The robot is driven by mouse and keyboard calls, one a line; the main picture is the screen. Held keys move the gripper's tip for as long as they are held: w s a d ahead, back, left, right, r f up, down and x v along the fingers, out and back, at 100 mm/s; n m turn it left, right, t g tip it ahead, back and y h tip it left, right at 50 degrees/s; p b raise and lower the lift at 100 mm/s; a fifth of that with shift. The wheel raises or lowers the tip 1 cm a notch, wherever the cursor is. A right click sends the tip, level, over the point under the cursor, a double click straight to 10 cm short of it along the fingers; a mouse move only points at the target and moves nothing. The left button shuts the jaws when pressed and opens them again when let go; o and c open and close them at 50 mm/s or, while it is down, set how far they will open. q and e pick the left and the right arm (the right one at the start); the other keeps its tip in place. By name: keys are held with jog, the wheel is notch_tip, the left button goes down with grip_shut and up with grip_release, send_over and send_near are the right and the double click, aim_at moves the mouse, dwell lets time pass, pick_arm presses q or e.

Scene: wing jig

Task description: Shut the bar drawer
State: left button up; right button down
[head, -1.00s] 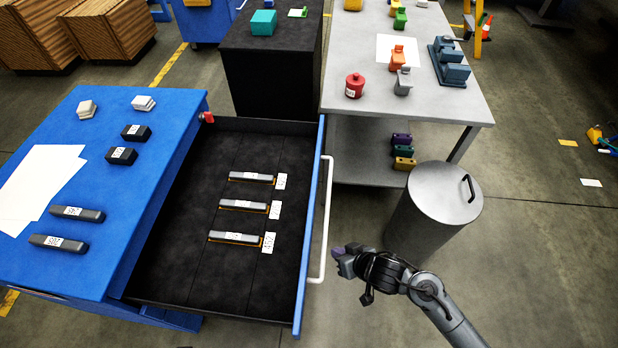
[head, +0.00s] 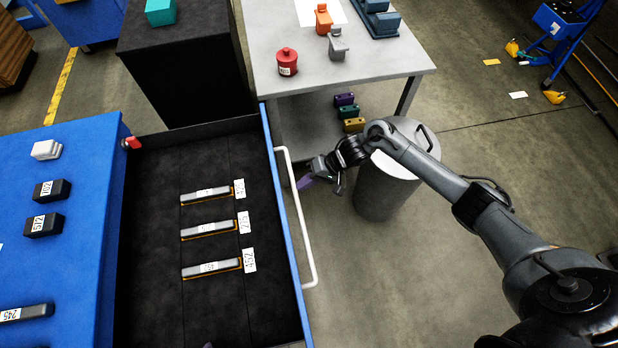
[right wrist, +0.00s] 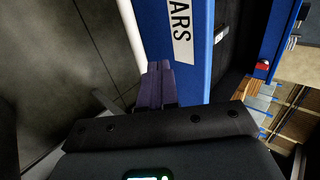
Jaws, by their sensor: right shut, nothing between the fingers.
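The bar drawer (head: 155,290) stands pulled out of the blue cabinet (head: 85,170), with its blue front (head: 284,220) at the right. A white bar handle (head: 296,215) runs along that front. The right wrist view shows the blue front (right wrist: 205,75) with a label reading "ARS", and the white handle (right wrist: 131,30). My right gripper (head: 304,182) is shut and empty, just outside the handle near its far half. Its purple fingertips (right wrist: 155,85) appear close to the handle; I cannot tell if they touch.
Three labelled grey bars (head: 207,229) lie in the drawer. A grey bin (head: 380,190) stands right of my gripper, under my forearm. A grey table (head: 385,60) with a red canister (head: 287,62) and a black cabinet (head: 185,65) stand behind. The floor at front right is clear.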

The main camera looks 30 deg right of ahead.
jog(key=b+x, duration=0.1)
jog(key=x, duration=0.4)
jog(key=shift+w+a+f, duration=0.1)
jog(key=shift+f, duration=0.05)
jog(key=shift+w+a+f, duration=0.1)
jog(key=shift+a, duration=0.1)
jog(key=shift+a, duration=0.1)
